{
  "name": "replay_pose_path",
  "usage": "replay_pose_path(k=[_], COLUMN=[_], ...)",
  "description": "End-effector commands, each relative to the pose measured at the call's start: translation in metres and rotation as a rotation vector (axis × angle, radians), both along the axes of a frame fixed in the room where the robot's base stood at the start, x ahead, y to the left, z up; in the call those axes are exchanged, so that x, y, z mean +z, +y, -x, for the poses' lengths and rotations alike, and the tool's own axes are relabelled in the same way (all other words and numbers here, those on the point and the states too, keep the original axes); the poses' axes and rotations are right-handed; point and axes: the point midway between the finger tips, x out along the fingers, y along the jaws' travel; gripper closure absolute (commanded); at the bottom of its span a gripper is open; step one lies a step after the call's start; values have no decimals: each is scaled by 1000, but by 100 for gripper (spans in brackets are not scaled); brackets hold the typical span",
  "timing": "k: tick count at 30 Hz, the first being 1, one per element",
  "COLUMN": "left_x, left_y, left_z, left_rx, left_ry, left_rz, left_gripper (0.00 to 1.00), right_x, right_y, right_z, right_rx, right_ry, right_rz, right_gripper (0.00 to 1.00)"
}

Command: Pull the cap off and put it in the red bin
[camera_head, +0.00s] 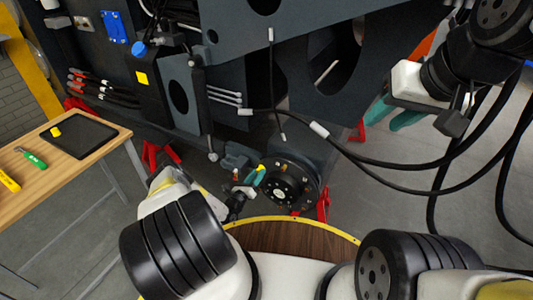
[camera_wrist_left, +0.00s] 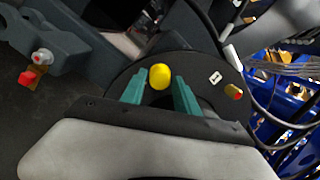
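A small yellow cap (camera_wrist_left: 160,77) sits on a dark round disc of the chassis (camera_wrist_left: 205,75). My left gripper (camera_wrist_left: 159,92) is open, with one teal finger on each side of the cap and small gaps showing; contact cannot be told. In the head view my left gripper (camera_head: 256,178) is at the left side of the round disc (camera_head: 287,182), and its fingertips are small there. My right gripper (camera_head: 394,115) is at the upper right, its teal fingers apart and nothing seen between them. No red bin can be made out.
A wooden table (camera_head: 95,165) at the left holds a black tray (camera_head: 85,138) with a small yellow piece, plus green and yellow tools. Black cables (camera_head: 400,165) hang across the right side. Red stands (camera_head: 323,203) are near the disc. A red fitting (camera_wrist_left: 30,76) is at the wrist view's left.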

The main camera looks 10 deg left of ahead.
Motion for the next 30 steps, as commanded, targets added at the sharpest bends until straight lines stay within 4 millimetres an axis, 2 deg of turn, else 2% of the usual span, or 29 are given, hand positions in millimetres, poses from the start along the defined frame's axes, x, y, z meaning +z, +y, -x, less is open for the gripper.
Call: replay_pose_path(k=[3,8,9,14,30], left_x=[0,0,0,0,-2], left_y=[0,0,0,1,10], left_z=[0,0,0,2,27], left_rx=[0,0,0,1,1], left_ry=[1,0,0,0,0], left_rz=[0,0,0,0,0], left_gripper=[63,95,97,97,97], right_x=[0,0,0,0,0], right_y=[0,0,0,0,0], right_z=[0,0,0,0,0], right_rx=[0,0,0,0,0], right_ry=[0,0,0,0,0], right_rz=[0,0,0,0,0], right_gripper=[64,64,64,64,64])
